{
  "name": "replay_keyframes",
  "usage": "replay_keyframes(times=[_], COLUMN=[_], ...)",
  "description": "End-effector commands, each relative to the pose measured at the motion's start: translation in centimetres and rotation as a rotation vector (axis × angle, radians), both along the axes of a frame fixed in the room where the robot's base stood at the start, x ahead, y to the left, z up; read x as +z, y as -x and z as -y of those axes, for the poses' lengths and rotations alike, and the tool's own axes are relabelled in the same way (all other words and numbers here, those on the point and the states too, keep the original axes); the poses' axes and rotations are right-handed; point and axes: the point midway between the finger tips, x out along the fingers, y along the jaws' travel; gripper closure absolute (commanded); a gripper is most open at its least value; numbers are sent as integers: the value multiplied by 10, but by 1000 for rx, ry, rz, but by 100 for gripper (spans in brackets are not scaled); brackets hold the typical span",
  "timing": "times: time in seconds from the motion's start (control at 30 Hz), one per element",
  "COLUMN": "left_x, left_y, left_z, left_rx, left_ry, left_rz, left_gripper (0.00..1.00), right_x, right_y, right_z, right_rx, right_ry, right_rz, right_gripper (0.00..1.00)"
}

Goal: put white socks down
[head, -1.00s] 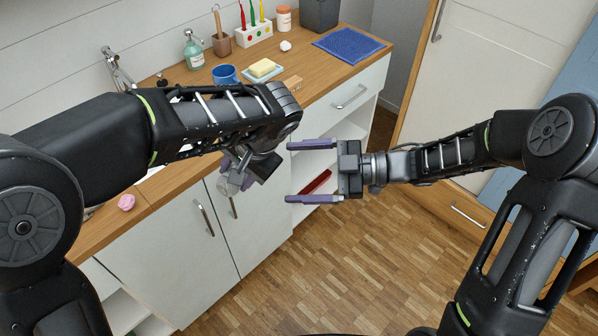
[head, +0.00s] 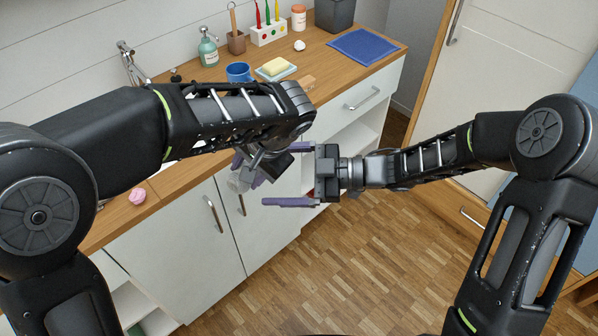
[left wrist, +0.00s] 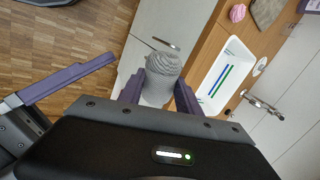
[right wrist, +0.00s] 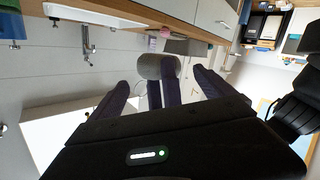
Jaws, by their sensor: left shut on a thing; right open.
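The white socks, a greyish-white rolled bundle (head: 238,182), are held in my left gripper (head: 250,168) in front of the cabinet. In the left wrist view the bundle (left wrist: 163,66) sits between the purple fingers (left wrist: 158,92), ribbed and rounded. My right gripper (head: 290,175) is open and empty, just right of the left gripper. In the right wrist view the socks (right wrist: 157,67) show beyond and between its spread fingers (right wrist: 163,95), with the left gripper's fingers also between them. The left forearm partly hides the counter behind.
The wooden counter (head: 170,185) carries a blue cup (head: 238,72), soap on a dish (head: 275,68), a blue mat (head: 362,46) and a pink object (head: 137,196). A white sink (left wrist: 222,75) is set into it. White cabinet doors (head: 165,255) stand below; the parquet floor is clear.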

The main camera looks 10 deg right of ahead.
Motion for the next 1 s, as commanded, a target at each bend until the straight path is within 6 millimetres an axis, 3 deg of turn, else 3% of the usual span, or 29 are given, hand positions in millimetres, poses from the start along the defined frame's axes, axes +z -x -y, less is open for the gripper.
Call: replay_keyframes(times=[0.1, 0.3, 0.7, 1.0], left_x=[0, 0, 0, 0], left_y=[0, 0, 0, 0], left_z=[0, 0, 0, 0], left_rx=[0, 0, 0, 0], left_ry=[0, 0, 0, 0], left_rz=[0, 0, 0, 0], left_gripper=[100, 100, 100, 100], right_x=[-3, -7, -8, -8], right_y=[-3, -8, -10, -10], right_z=[-22, -46, -53, -52], right_rx=[3, 1, -1, -1], right_ry=[-1, -1, 0, 0], right_rz=[-1, -1, 0, 0], right_gripper=[7, 7, 7, 32])
